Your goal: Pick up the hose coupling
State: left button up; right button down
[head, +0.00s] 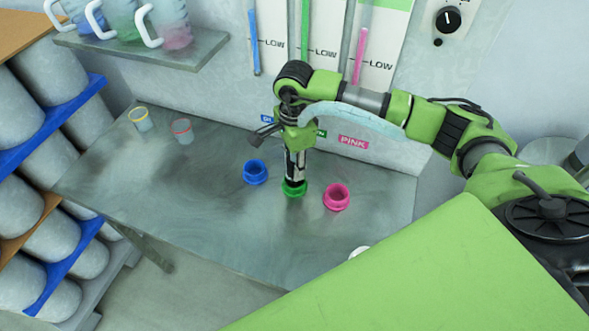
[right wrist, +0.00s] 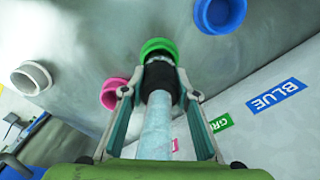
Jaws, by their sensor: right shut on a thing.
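The hose coupling is a black sleeve (right wrist: 160,80) on the end of a pale, translucent hose (right wrist: 155,130). My right gripper (right wrist: 160,93) is shut on it, with a finger on each side. In the head view my right gripper (head: 294,168) points down over the middle, green port ring (head: 294,190), and the hose (head: 355,113) arcs along my right arm. The coupling's end is at the green ring, which also shows in the right wrist view (right wrist: 158,47). I cannot tell whether it is seated in the ring or just over it. My left gripper is not in view.
A blue ring (head: 255,173) and a pink ring (head: 337,197) flank the green one on the grey table (head: 200,210). A white ring (right wrist: 30,78) also shows. Two cups (head: 182,131) stand at the back left. The table's left part is clear.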

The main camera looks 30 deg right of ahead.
jog(key=s+r+b, duration=0.5)
jog(key=s+r, duration=0.6)
jog(key=s, duration=0.3)
jog(key=shift+b, duration=0.35)
jog(key=shift+a, duration=0.15)
